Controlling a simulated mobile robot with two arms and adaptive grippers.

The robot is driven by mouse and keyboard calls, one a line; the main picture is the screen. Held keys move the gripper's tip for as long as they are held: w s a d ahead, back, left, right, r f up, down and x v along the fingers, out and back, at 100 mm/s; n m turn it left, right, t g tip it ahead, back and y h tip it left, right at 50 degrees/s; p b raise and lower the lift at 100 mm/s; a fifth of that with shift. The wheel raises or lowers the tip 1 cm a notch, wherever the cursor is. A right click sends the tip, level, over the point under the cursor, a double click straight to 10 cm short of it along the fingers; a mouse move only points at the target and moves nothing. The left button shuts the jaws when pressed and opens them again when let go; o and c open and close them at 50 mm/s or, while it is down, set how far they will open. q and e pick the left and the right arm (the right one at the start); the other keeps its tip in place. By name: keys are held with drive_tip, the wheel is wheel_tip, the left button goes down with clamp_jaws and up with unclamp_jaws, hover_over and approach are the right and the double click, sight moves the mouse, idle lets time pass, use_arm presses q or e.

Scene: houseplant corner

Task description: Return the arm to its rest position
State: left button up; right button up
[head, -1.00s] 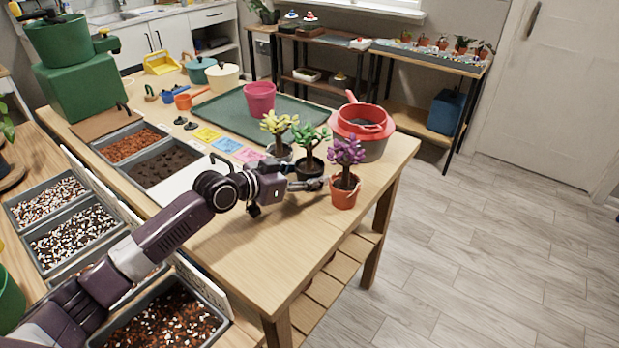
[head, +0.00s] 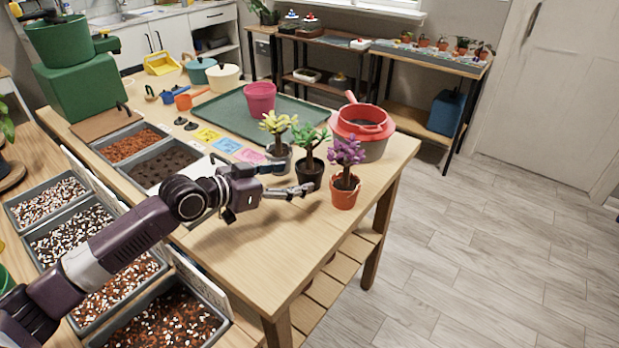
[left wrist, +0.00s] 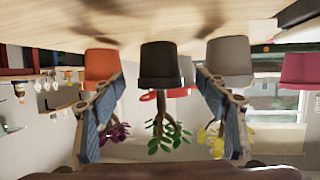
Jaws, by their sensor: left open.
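My left gripper (head: 290,180) is open and empty over the wooden table (head: 265,235), left of three small potted plants. The green plant in a black pot (head: 311,178) stands just beyond the fingertips. In the left wrist view, which is upside down, the black pot (left wrist: 160,66) shows between the two spread fingers (left wrist: 158,90), apart from them. The purple plant in an orange pot (head: 345,193) stands to the right. The yellow plant in a grey pot (head: 279,155) stands to the left, partly behind the gripper. My right gripper is not in view.
A red pot in a grey one (head: 362,128), a green mat (head: 225,113) and a magenta pot (head: 260,97) are behind the plants. Coloured cards (head: 228,145) and soil trays (head: 160,167) lie left. The table's front is bare.

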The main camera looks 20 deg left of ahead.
sight(310, 173)
use_arm(q)
drive_tip(key=shift+s+a+r, duration=0.25)
drive_tip(key=shift+s+a, duration=0.05)
drive_tip(key=shift+s, duration=0.3)
drive_tip(key=shift+w, duration=0.1)
drive_tip(key=x, duration=0.8)
drive_tip(key=shift+r, duration=0.3)
